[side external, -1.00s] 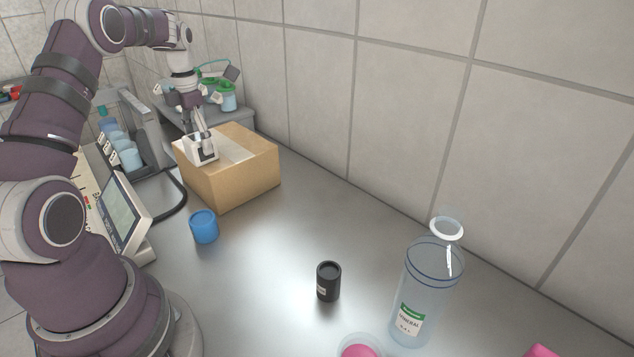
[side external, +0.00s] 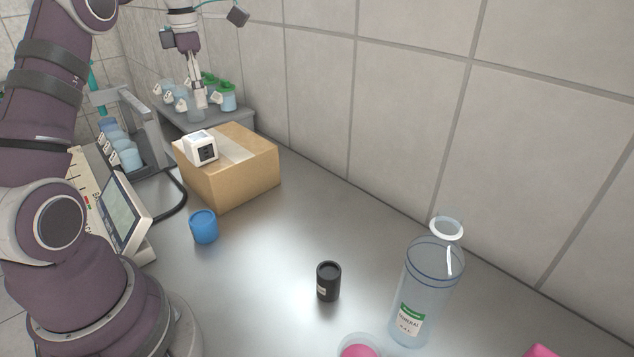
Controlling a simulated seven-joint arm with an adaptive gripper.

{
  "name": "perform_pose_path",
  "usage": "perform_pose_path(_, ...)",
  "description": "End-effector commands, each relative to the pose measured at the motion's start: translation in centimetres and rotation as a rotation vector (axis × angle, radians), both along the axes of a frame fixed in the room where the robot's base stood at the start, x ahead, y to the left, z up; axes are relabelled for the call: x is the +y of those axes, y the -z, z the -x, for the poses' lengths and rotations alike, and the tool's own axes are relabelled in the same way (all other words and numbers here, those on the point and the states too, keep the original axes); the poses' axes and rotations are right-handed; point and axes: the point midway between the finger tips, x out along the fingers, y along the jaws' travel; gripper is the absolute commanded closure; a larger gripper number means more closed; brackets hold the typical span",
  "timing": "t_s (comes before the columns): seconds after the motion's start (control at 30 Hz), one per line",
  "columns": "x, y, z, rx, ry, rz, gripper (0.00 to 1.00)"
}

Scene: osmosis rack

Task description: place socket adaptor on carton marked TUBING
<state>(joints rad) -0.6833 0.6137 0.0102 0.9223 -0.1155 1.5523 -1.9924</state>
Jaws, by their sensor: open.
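The white socket adaptor (side external: 201,147) rests on top of the cardboard carton (side external: 232,181), near its left edge, with its dark socket face toward the camera. No TUBING marking can be read on the carton's visible sides. My gripper (side external: 201,104) is open and empty, above and behind the adaptor and clear of it. The fingers are small in this view and overlap the jars behind them.
A blue cup (side external: 204,226), a black canister (side external: 328,281) and a clear bottle (side external: 427,290) stand on the metal bench. Several green-lidded jars (side external: 228,97) stand on a grey shelf behind the carton. A device with a screen (side external: 121,213) is at left.

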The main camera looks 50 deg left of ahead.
Motion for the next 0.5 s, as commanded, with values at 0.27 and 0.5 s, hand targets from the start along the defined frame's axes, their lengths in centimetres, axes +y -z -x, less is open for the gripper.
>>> perform_pose_path(0.27,-13.6,-3.6,2.1,-0.085,1.510,-0.297,0.20)
perform_pose_path(0.5,-20.4,-0.3,7.3,-0.073,2.525,-0.642,0.20)
